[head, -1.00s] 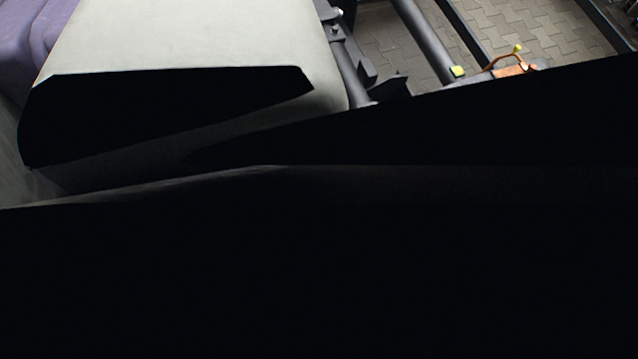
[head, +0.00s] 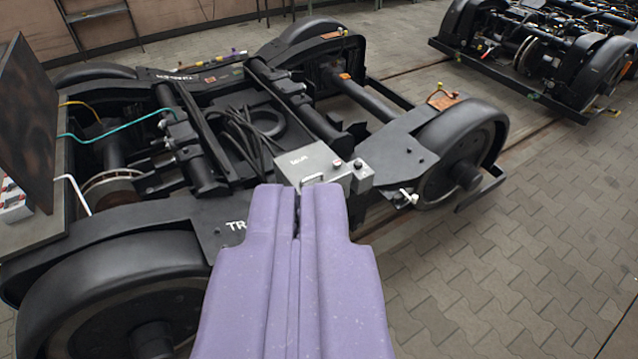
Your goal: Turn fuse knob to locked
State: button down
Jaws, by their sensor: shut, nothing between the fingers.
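My gripper (head: 297,192) is purple, with its two fingers side by side and shut, empty, in the lower middle of the head view. Past its fingertips a grey metal box (head: 309,163) with a handle and small lettering sits on the frame of the near bogie.
The near black bogie (head: 215,215) has large wheels, beams and coiled black cables (head: 255,130). A dark panel (head: 25,120) stands at the left. A second bogie (head: 540,50) stands at the back right. Paved floor (head: 510,240) is clear at the right.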

aim_at(336, 165)
jog(key=i+l, duration=0.2)
jog(key=i, duration=0.35)
jog(key=i+l, duration=0.2)
jog(key=i, duration=0.35)
jog(key=i+l+z, duration=0.1)
jog(key=i, duration=0.45)
jog(key=i+l, duration=0.25)
jog(key=i, duration=0.3)
jog(key=i+l, duration=0.15)
jog(key=i, duration=0.45)
